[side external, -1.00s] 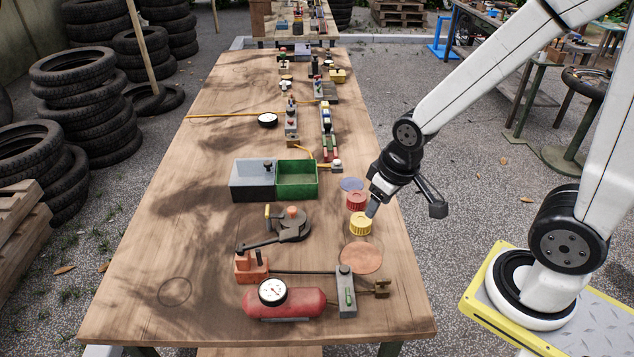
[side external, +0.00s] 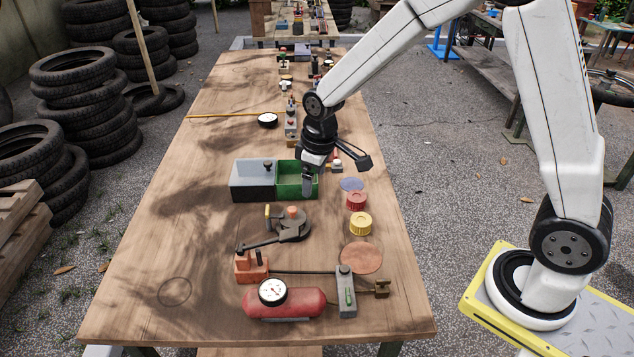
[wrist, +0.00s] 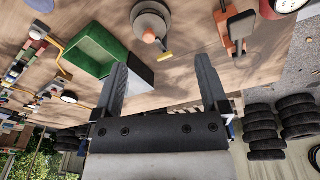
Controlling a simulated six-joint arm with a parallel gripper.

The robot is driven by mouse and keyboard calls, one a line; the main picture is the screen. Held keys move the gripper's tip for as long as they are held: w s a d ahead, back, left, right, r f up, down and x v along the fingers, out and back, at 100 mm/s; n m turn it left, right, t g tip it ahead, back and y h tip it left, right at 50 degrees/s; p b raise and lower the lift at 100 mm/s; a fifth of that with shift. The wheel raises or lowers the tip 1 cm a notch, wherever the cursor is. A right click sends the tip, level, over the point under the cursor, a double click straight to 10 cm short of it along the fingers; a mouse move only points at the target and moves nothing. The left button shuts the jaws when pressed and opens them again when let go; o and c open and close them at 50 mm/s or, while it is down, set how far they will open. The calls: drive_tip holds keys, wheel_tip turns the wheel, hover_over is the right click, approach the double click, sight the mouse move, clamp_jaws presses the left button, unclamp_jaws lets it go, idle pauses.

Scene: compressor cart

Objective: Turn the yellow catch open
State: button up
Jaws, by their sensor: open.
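The yellow catch (side external: 267,211) stands at the left edge of a round grey housing (side external: 292,228) with an orange knob (side external: 292,212) on top. In the wrist view the catch (wrist: 166,57) lies beyond my fingers, beside the orange knob (wrist: 149,38). My gripper (side external: 307,190) is above the green bin's near right part, behind and above the housing, pointing down. In the wrist view its two fingers (wrist: 162,75) are apart with nothing held between them. The gripper is clear of the catch.
A yellow cap (side external: 361,224) and red cap (side external: 356,201) stand to the right. An orange vise (side external: 250,267) and red tank (side external: 290,304) are in front. The table's left side is mostly clear.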

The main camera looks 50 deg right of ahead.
sight(267, 209)
drive_tip(key=shift+w+a+f+n+g, duration=0.25)
drive_tip(key=shift+w+a+f+n, duration=0.55)
drive_tip(key=shift+w, duration=1.3)
drive_tip(key=shift+w+a+f+n+g, duration=0.2)
drive_tip(key=shift+w+a+f+n, duration=0.25)
drive_tip(key=shift+w+f+n, duration=1.15)
drive_tip(key=shift+w+a+f+g, duration=0.25)
drive_tip(key=shift+w+a+f, duration=0.4)
drive_tip(key=shift+w, duration=1.95)
drive_tip(key=shift+f, duration=0.2)
drive_tip(key=shift+f, duration=3.75)
clamp_jaws()
